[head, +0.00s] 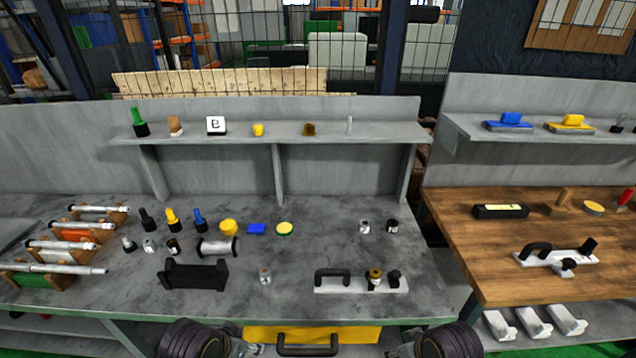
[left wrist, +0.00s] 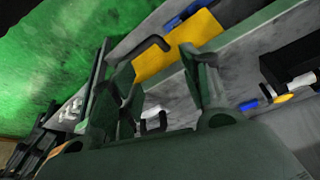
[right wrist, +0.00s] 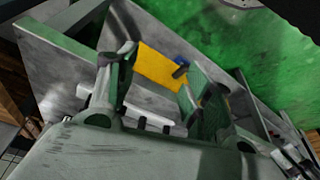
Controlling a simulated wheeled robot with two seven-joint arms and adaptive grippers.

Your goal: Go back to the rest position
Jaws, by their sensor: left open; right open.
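My left gripper (left wrist: 158,70) shows in the left wrist view with its two green fingers spread apart and nothing between them. My right gripper (right wrist: 156,74) shows in the right wrist view, also with its fingers apart and empty. In the head view only dark ribbed parts of my two arms show at the bottom edge, in front of the grey workbench (head: 330,232). The grippers' fingers cannot be made out clearly there. Both wrist views show the yellow drawer front (left wrist: 182,48) beyond the fingers; it also shows in the right wrist view (right wrist: 152,64).
The grey bench carries a black stand (head: 195,277), a white plate with a black handle (head: 340,286), a small cylinder (head: 265,275) and several shafts on wooden rests at left. A drawer handle (head: 308,346) sticks out in front. A wooden-topped bench (head: 500,283) stands at right.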

